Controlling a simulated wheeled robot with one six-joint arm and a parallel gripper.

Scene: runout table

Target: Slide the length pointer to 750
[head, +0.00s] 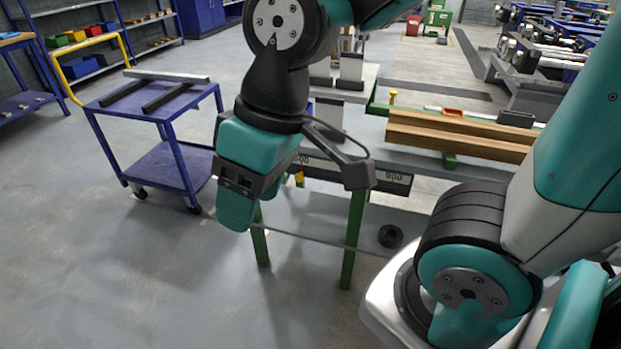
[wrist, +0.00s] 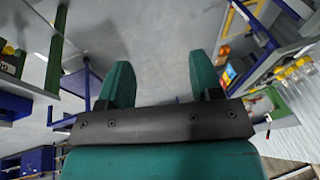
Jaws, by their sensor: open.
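The runout table's front edge carries a dark scale strip (head: 350,170) with pale digits too small to read surely. Its left part is hidden behind my gripper. A small yellow part (head: 299,175) shows just right of my gripper, at the strip's left part; I cannot tell whether it is the length pointer. My gripper (head: 265,203) points down in front of the table's left end, its teal fingers apart. In the wrist view my gripper (wrist: 162,85) is open, with only floor between the fingers. I cannot tell whether it touches anything.
Brown timber (head: 460,135) lies on the table, beside a yellow knob (head: 393,97). A blue cart (head: 165,160) stands at left. The floor at front left is clear.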

